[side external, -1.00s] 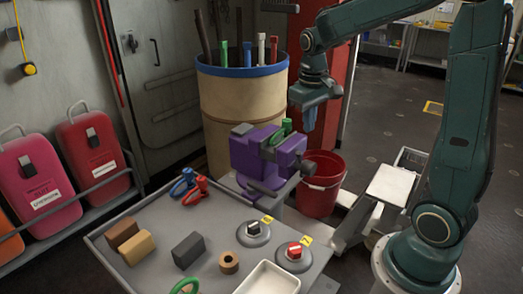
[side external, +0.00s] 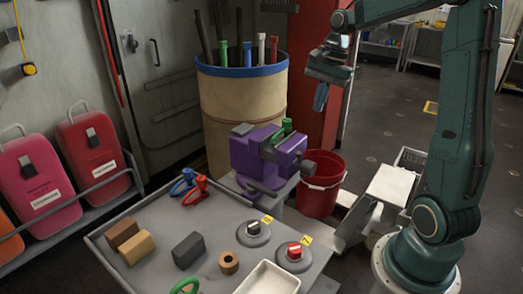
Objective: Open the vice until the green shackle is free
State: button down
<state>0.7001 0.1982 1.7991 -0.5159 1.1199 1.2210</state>
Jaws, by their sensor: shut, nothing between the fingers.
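The purple vice (side external: 252,152) stands at the back corner of the grey table. The green shackle (side external: 286,128) sits at the top of the vice, between its jaws as far as I can see; its lower part is hidden. The grey handle of the vice (side external: 262,188) shows low at its front. My gripper (side external: 320,100) is shut and empty. It hangs in the air above and to the right of the vice, apart from it, with its fingers pointing down.
On the table (side external: 150,222) are blue (side external: 184,182) and red shackles (side external: 197,190), several blocks, two knobs (side external: 253,228) and a white tray (side external: 268,277). A barrel (side external: 240,115) of rods stands behind the vice, a red bucket (side external: 322,180) to its right.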

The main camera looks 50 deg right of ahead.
jog(key=shift+s+d+r+m+y, duration=0.2)
jog(key=shift+d+m, duration=0.25)
jog(key=shift+m, duration=0.35)
jog(key=shift+s+d+r+m+y, duration=0.1)
jog(key=shift+s+d+r+m, duration=0.3)
jog(key=shift+m, duration=0.4)
jog(key=shift+w+f, duration=0.1)
jog(key=shift+f, duration=0.05)
send_near(296, 154)
jog(key=d+f, duration=0.4)
jog(key=shift+a+f, duration=0.4)
jog(key=shift+a, duration=0.2)
jog(key=shift+a+f, duration=0.45)
jog(key=shift+a, duration=0.15)
jog(key=shift+a+f, duration=0.3)
jog(key=shift+a, duration=0.15)
jog(key=shift+a+h, duration=0.75)
jog(key=shift+h, duration=0.25)
jog(key=shift+a+h, duration=0.45)
jog(key=shift+h, duration=0.05)
jog(key=shift+a+f+n+h, duration=0.15)
jog(key=shift+a+f+h, duration=0.1)
jog(key=shift+a+h, duration=0.5)
jog(key=shift+a+f+n+h, duration=0.15)
jog(key=shift+a+f+h, duration=0.2)
jog(key=shift+h, duration=0.6)
jog(key=shift+a+f, duration=0.2)
jog(key=shift+a, duration=0.2)
